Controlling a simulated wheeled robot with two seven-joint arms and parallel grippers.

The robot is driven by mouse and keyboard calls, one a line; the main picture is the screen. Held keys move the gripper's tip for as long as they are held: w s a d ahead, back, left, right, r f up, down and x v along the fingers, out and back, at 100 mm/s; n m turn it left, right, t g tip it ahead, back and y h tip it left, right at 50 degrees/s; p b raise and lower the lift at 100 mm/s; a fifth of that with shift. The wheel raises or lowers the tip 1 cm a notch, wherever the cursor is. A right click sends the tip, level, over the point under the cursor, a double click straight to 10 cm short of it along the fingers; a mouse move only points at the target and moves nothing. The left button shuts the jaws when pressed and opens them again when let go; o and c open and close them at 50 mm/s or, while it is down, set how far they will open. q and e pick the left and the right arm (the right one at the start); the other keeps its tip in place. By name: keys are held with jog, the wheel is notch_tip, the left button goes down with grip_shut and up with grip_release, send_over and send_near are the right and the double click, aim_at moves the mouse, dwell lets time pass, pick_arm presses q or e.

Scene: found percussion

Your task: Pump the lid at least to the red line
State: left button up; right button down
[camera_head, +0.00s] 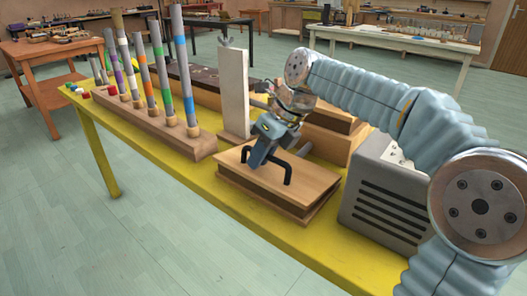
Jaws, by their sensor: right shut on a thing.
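A flat wooden lid (302,190) lies on a low wooden box near the front edge of a yellow table. A black bow-shaped handle (288,174) stands on the lid. My right gripper (259,158) reaches down from the upper right and is shut on the middle of the handle, covering part of it. A pale upright board (234,92) stands just behind the lid. I cannot make out a red line on it. My left gripper is not in view.
A wooden rack (170,130) of upright striped tubes stands left of the lid. A grey slotted box (384,200) is close on the right, beneath my right arm. Wooden pieces (328,142) lie behind. The yellow table (215,192) has a narrow bare strip in front.

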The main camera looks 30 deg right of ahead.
jog(key=shift+a+f, duration=0.15)
jog(key=shift+a, duration=0.05)
